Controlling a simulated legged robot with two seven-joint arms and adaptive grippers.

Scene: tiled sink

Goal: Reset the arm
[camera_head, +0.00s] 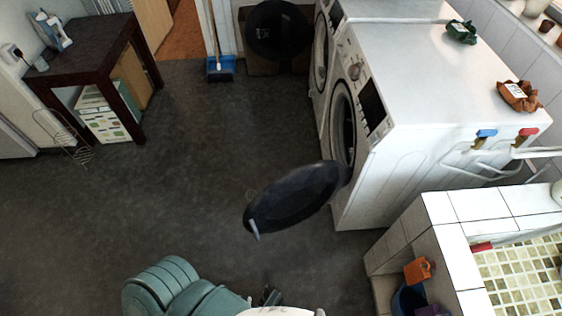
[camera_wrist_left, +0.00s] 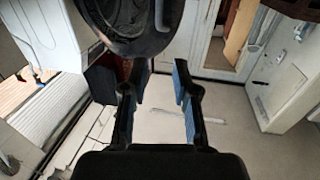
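My left arm (camera_head: 175,290) comes in at the bottom of the head view, with teal and white links. Only a small dark part of my left gripper (camera_head: 270,297) shows there, low and in front of the open washer door. In the left wrist view my left gripper (camera_wrist_left: 163,80) has its two blue-padded fingers apart with nothing between them. My right gripper is in neither view.
The nearer washing machine (camera_head: 420,110) has its dark round door (camera_head: 295,195) swung open into the room. A tiled sink counter (camera_head: 455,245) stands at lower right. A dark table (camera_head: 85,55) is at upper left. The floor (camera_head: 180,170) between is clear.

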